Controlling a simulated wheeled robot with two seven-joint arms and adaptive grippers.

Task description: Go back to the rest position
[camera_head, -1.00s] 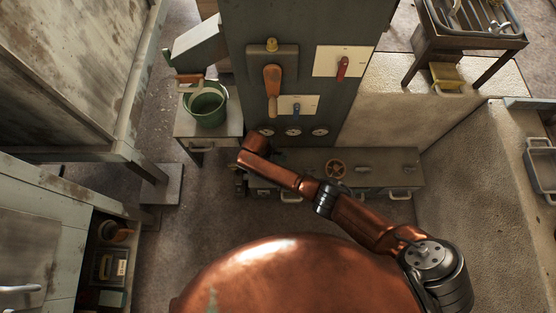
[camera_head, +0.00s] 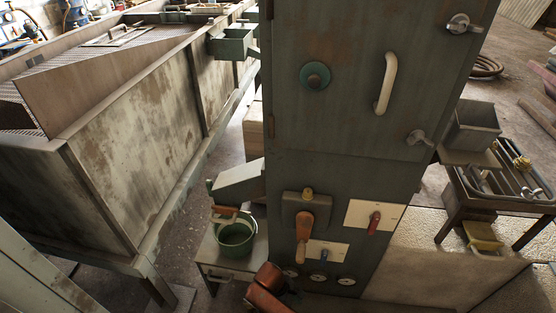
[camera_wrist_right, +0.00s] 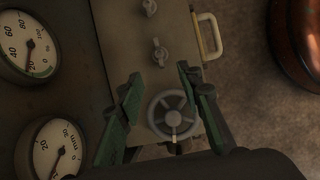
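My right gripper (camera_wrist_right: 160,88) shows in the right wrist view with its two green-edged fingers spread apart and nothing between them. It is open over a grey panel with a spoked handwheel (camera_wrist_right: 172,115), which appears beyond the fingers. Two dial gauges (camera_wrist_right: 38,46) are on the left of that view. In the head view a copper link of my arm (camera_head: 268,288) shows at the bottom, in front of the cabinet; its gripper cannot be made out there. My left gripper is in neither view.
A tall grey-green control cabinet (camera_head: 345,120) stands ahead, with an orange-handled lever (camera_head: 304,226), a red lever (camera_head: 374,223) and a white handle (camera_head: 386,83). A green bucket (camera_head: 236,236) stands to its left. A large weathered tank (camera_head: 140,130) fills the left.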

